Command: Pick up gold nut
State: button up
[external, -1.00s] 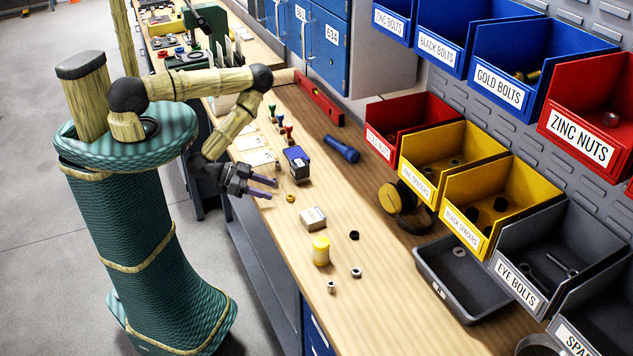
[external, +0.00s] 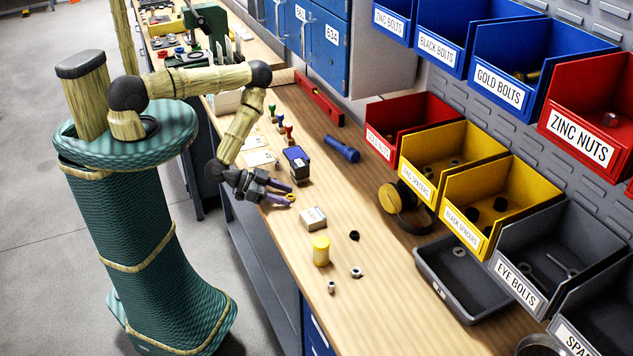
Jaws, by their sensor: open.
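The gold nut (external: 291,198) is a small yellow ring on the wooden workbench. My gripper (external: 289,194) is low over the bench with its two purple fingers open. The nut shows at the fingertips, beside or between them; I cannot tell which, nor whether they touch it. Part of the nut is hidden by the fingers.
A dark blue-topped box (external: 298,165) stands just behind my gripper. A small white box (external: 313,218), a yellow cylinder (external: 321,251), a black nut (external: 354,236) and a silver nut (external: 357,272) are nearby. Labelled bins line the right, with a grey tray (external: 468,310) below.

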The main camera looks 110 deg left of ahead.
grip_shut()
jog(key=shift+r, duration=0.2)
jog(key=shift+r+b, duration=0.3)
jog(key=shift+r, duration=0.4)
notch_tip(320, 180, up, 8)
jog(key=p, duration=0.3)
jog(key=shift+r, duration=0.15)
